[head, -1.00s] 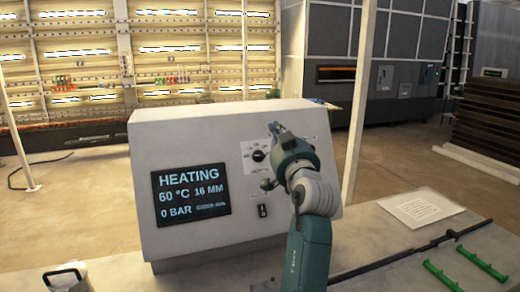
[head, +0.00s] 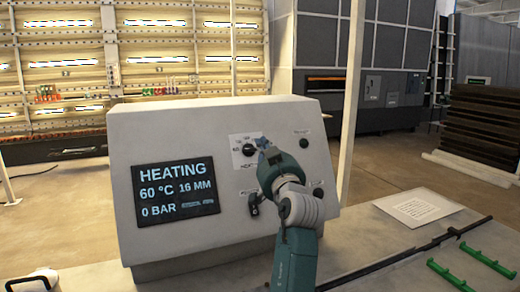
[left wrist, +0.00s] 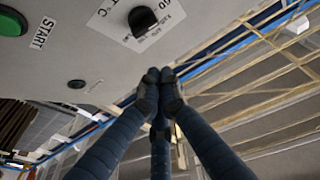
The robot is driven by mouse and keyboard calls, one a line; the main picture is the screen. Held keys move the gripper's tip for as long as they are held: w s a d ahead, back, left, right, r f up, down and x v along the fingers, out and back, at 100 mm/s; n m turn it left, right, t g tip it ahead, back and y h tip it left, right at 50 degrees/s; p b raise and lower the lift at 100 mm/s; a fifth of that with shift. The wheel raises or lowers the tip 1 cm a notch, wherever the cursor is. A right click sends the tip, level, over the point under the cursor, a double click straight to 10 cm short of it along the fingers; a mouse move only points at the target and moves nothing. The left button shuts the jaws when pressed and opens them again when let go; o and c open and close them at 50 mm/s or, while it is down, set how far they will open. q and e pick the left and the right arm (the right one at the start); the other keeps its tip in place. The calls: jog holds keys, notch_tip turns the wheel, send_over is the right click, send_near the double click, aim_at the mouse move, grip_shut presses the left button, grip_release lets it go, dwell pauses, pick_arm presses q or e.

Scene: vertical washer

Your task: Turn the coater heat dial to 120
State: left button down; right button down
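The coater's control panel (head: 125,150) is a light grey sloped box. Its dark display (head: 177,190) reads HEATING, 60 °C, 16 MM, 0 BAR. The heat dial (head: 248,150), a black knob on a white scale label, is on the panel face right of the display. It also shows in the left wrist view (left wrist: 142,22), beside a "°C" label. My left gripper (head: 262,144) is just right of the dial. In the left wrist view its fingertips (left wrist: 160,75) are together with nothing seen between them, apart from the knob. My right gripper is not in view.
A green START button (left wrist: 12,22) is on the same panel face. A black lever-like control (head: 253,204) is below the dial. A white paper sheet (head: 418,208) and green handles (head: 488,262) lie on the surface to the right. A pole (head: 352,100) stands behind the panel.

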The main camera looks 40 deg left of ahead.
aim_at(249, 150)
pick_arm(q)
jog(key=p+x, duration=0.4)
jog(key=x, duration=0.5)
jog(key=shift+a+r, duration=0.15)
jog(key=shift+r, duration=0.05)
jog(key=f, duration=0.1)
jog(key=s+d+f, duration=0.1)
jog(key=shift+f+p, duration=0.4)
jog(key=shift+s+d+f, duration=0.35)
jog(key=shift+s+f, duration=0.05)
jog(key=shift+f, duration=0.2)
jog(key=shift+w, duration=0.15)
